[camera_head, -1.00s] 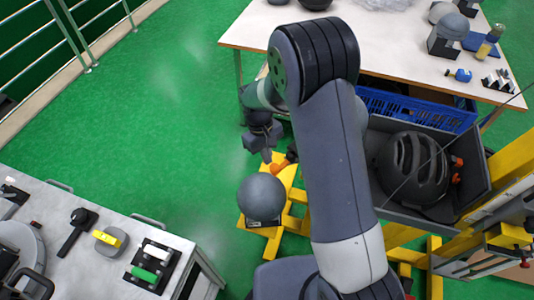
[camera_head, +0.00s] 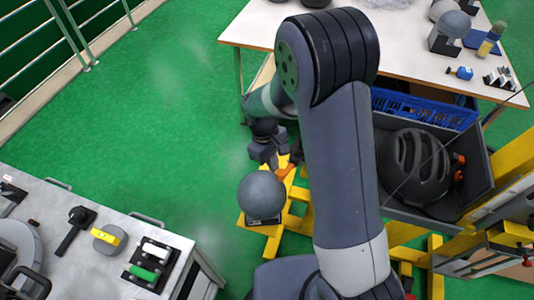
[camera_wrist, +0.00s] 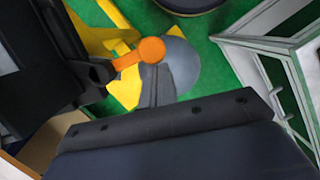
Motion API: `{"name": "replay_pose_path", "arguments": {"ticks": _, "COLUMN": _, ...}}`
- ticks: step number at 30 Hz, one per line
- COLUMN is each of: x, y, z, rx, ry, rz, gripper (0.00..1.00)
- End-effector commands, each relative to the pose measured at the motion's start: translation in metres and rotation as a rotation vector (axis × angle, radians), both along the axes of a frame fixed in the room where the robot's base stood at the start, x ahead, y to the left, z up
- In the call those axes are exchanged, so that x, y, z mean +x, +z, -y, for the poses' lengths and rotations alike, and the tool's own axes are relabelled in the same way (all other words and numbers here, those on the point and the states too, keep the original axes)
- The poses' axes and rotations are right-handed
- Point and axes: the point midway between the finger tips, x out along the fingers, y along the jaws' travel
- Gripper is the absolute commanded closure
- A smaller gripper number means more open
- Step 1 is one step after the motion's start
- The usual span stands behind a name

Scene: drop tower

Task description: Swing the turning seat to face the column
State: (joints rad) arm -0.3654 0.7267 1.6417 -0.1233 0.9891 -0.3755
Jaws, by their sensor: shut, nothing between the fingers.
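A dark grey tray (camera_head: 475,190), which looks like the turning seat, holds a black helmet (camera_head: 415,167) beside the yellow column (camera_head: 512,160). My arm hides its left part. An orange handle (camera_head: 286,173) shows left of my arm. In the wrist view the round-ended orange handle (camera_wrist: 152,50) joins a dark body (camera_wrist: 40,60) at left. My gripper (camera_head: 271,160) is shut and empty beside the handle. In the wrist view its grey fingers (camera_wrist: 154,88) lie just below the handle's round end; whether they touch is unclear.
A grey ball (camera_head: 262,192) stands on a yellow floor frame (camera_head: 272,240) below my gripper. A white table (camera_head: 400,60) with a blue crate (camera_head: 425,108) beneath is behind. A grey bench (camera_head: 120,225) is at lower left. Green floor left of my gripper is clear.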

Motion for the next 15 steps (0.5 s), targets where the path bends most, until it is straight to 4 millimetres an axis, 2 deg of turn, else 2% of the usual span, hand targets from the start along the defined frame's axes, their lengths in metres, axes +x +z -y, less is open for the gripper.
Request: {"name": "replay_pose_path", "arguments": {"ticks": 15, "x": -0.044, "y": 0.000, "z": 0.031, "rx": 0.000, "ry": 0.243, "rz": 0.000, "gripper": 1.00}}
